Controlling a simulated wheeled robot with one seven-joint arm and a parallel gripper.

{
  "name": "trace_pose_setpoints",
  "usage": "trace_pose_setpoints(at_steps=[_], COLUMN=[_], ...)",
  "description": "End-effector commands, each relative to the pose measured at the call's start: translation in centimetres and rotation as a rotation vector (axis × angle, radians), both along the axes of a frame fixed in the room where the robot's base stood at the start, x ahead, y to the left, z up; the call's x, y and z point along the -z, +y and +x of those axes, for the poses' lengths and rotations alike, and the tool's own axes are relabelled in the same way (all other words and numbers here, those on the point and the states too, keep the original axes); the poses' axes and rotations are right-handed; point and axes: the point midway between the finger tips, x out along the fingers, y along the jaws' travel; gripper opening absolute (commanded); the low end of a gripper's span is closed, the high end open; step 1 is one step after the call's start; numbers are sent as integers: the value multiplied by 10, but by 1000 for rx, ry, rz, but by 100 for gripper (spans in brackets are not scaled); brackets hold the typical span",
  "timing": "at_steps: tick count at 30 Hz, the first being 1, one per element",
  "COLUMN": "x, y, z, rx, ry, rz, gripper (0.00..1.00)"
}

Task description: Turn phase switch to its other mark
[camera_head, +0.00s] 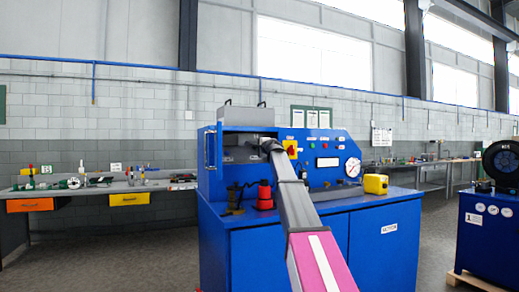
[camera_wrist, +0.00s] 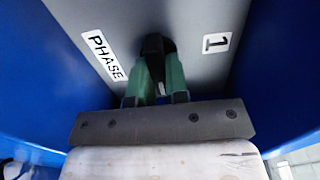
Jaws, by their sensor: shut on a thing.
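The phase switch (camera_wrist: 153,43) is a black knob on a grey panel (camera_wrist: 195,75) in the wrist view. A white label reading PHASE (camera_wrist: 103,56) is to its left, and a white label marked 1 (camera_wrist: 216,43) is to its right. My gripper (camera_wrist: 160,72) has green fingers that are shut on the knob from both sides. The fingers and the gripper body hide the lower part of the knob and the panel below it. In the head view my arm reaches into the open bay of the blue machine (camera_head: 262,238), and my gripper and the switch cannot be made out there.
Blue walls flank the panel on both sides in the wrist view. On the machine are a red and black device (camera_head: 264,195), a yellow box (camera_head: 375,184) and a round gauge (camera_head: 352,167). A workbench (camera_head: 95,187) stands at the left, and another blue cabinet (camera_head: 490,237) at the right.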

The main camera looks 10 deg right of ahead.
Motion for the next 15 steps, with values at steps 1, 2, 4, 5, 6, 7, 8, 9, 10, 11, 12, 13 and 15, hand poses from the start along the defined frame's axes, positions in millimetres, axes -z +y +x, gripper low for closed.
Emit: trace_pose_setpoints(at_steps=[1, 2, 4, 5, 6, 7, 8, 9, 10, 11, 12, 13, 15], x=[1, 1, 1, 1, 1, 1, 1, 1, 1, 1, 1, 1, 1], y=[0, 0, 0, 0, 0, 0, 0, 0, 0, 0, 0, 0, 0], z=[0, 0, -1, -1, -1, -1, -1, -1, -1, -1, -1, -1, -1], rx=[0, 0, 0, 0, 0, 0, 0, 0, 0, 0, 0, 0, 0], ry=[2, 3, 4, 5, 5, 5, 5, 5, 5, 5, 5, 5, 5], rz=[5, 7, 12, 13, 15, 15, 15, 15, 15, 15, 15, 15, 15], gripper=[0, 0, 0, 0, 0, 0, 0, 0, 0, 0, 0, 0, 21])
